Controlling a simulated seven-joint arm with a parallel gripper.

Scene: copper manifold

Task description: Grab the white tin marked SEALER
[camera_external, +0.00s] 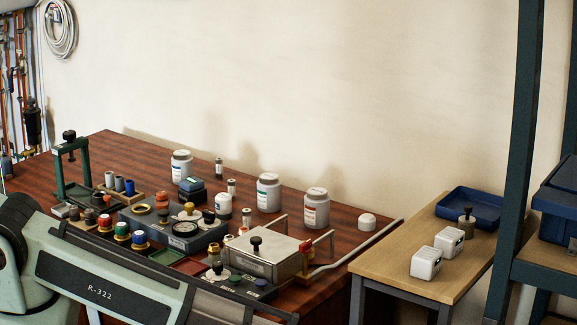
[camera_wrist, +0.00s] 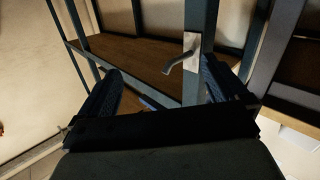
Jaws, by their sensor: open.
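Several white tins with labels stand on the red-brown workbench (camera_external: 345,222) in the external view. One white tin (camera_external: 181,167) is at the back left, another white tin (camera_external: 269,193) in the middle, and a third white tin (camera_external: 316,209) to its right. A smaller white tin (camera_external: 223,204) stands nearer the front. The lettering is too small to read, so I cannot tell which says SEALER. My gripper (camera_wrist: 161,70) shows in the wrist view, its two dark fingers spread apart with nothing held between them. No tin shows there. The external view does not show my gripper.
A metal box with a black knob (camera_external: 256,258) and a dark instrument box (camera_external: 183,232) crowd the bench front. A side table (camera_external: 400,242) holds white blocks and a blue tray (camera_external: 470,202). In the wrist view, blue frame posts and a metal lever (camera_wrist: 181,57) lie beyond my fingers.

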